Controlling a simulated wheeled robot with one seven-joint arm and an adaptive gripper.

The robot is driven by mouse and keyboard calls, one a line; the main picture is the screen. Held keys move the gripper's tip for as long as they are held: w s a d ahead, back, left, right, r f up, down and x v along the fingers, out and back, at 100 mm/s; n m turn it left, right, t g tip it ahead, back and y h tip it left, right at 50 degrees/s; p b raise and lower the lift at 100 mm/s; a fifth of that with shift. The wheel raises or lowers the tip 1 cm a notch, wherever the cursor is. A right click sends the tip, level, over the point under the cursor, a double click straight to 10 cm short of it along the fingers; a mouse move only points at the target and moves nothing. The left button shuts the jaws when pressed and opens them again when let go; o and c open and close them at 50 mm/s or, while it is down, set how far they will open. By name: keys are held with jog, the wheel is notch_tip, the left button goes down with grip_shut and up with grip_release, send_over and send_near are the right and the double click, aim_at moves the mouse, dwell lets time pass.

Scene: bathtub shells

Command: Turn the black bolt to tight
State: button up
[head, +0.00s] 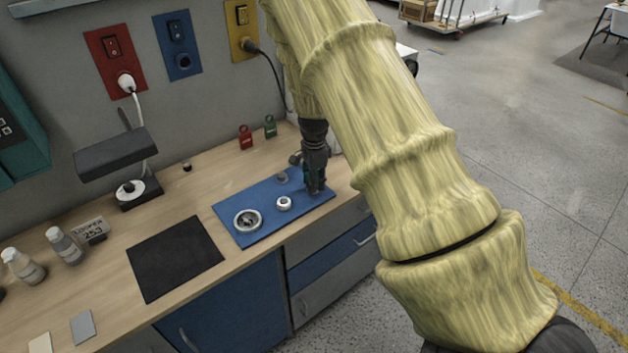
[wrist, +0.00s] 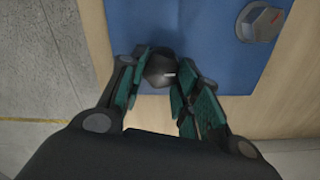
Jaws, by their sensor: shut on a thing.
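My gripper (head: 315,190) points down at the right end of the blue mat in the head view. In the wrist view, its green-lined fingers (wrist: 161,82) are shut on the black bolt (wrist: 158,66), one on each side of the head. The bolt head is dark and six-sided, with a small pale mark on its right side. Its shank is not visible, and in the head view my gripper hides the bolt.
A black mat (head: 175,258) and a lamp (head: 125,155) stand left.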

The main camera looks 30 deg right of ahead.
jog(key=o, duration=0.9)
jog(key=shift+w+d+r, duration=0.1)
jog(key=shift+w+r, duration=0.05)
jog(key=shift+c, duration=0.2)
jog(key=shift+o, duration=0.7)
notch_tip(320, 180, up, 12)
jog(key=shift+f, duration=0.2)
